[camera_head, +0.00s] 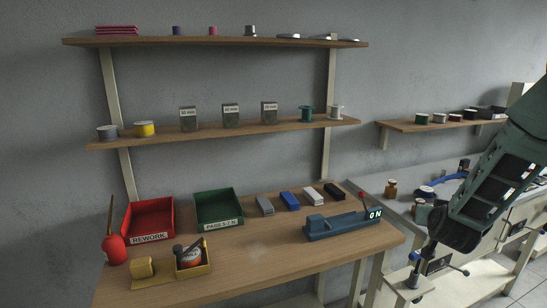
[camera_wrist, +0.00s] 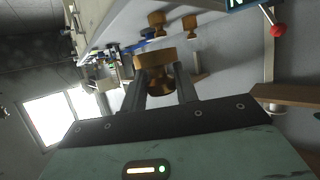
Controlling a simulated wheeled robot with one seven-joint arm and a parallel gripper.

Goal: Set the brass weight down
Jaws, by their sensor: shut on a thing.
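The brass weight (camera_wrist: 154,62) is between the two fingers of my gripper (camera_wrist: 160,84) in the wrist view. In the head view my arm reaches in from the right, over the side bench; I cannot make out the fingers or the held weight there. Two other brass-coloured pieces, one on the left (camera_wrist: 157,22) and one on the right (camera_wrist: 190,24), show beyond the held weight in the wrist view.
The blue force tester (camera_head: 335,226) on the wooden bench (camera_head: 265,255) reads 0 N and has a red knob. A red REWORK bin (camera_head: 150,215), a green bin (camera_head: 217,207) and several small blocks stand there. The bench's front middle is clear.

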